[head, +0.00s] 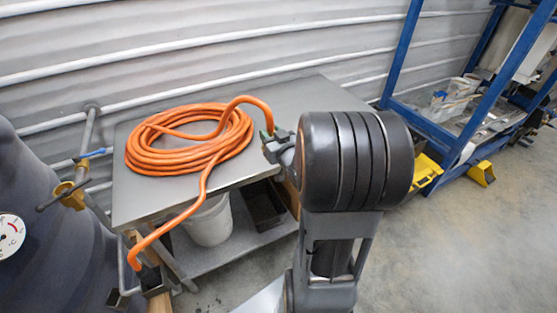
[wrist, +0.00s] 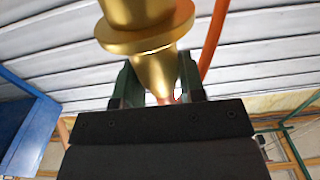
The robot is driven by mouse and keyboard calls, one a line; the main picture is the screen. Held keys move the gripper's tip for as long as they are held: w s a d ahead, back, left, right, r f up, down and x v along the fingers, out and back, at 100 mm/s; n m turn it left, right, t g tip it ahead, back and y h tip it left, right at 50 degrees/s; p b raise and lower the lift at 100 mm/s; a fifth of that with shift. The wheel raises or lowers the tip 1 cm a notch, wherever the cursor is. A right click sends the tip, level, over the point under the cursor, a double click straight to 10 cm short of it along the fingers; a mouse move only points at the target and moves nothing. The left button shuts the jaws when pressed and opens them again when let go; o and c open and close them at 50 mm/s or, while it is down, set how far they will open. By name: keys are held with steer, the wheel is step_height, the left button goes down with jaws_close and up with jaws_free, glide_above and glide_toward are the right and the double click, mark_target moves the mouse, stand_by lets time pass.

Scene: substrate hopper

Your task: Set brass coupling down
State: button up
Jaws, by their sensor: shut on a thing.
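The brass coupling (wrist: 148,42) fills the top middle of the wrist view, flanged and gold-coloured. My gripper (wrist: 158,78) is shut on its narrow, tapered part, with one green finger on each side. In the head view my gripper (head: 272,138) is over the right part of the steel table (head: 285,95), partly hidden by my arm. The coupling cannot be made out there. The orange hose (head: 180,155) lies coiled on the table, and one end arches up to my gripper. The hose also shows behind the coupling in the wrist view (wrist: 212,40).
The tabletop is bare behind and in front of the coil. A white bucket (head: 208,222) and a dark bin (head: 264,205) stand on the lower shelf. A grey tank (head: 45,230) is at left, a blue rack (head: 400,55) at right.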

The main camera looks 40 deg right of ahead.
steer(key=shift+s+d+r, duration=0.15)
steer(key=shift+d+r, duration=0.1)
steer(key=shift+d, duration=0.15)
steer(key=w+d+f+p, duration=0.3)
steer(key=w+d+f, duration=0.6)
steer(key=f, duration=0.3)
steer(key=shift+w+f+p, duration=0.3)
steer(key=shift+w+p, duration=0.1)
steer(key=shift+w, duration=0.15)
steer(key=shift+f+b, duration=0.25)
steer(key=shift+b, duration=0.05)
steer(key=o, duration=1)
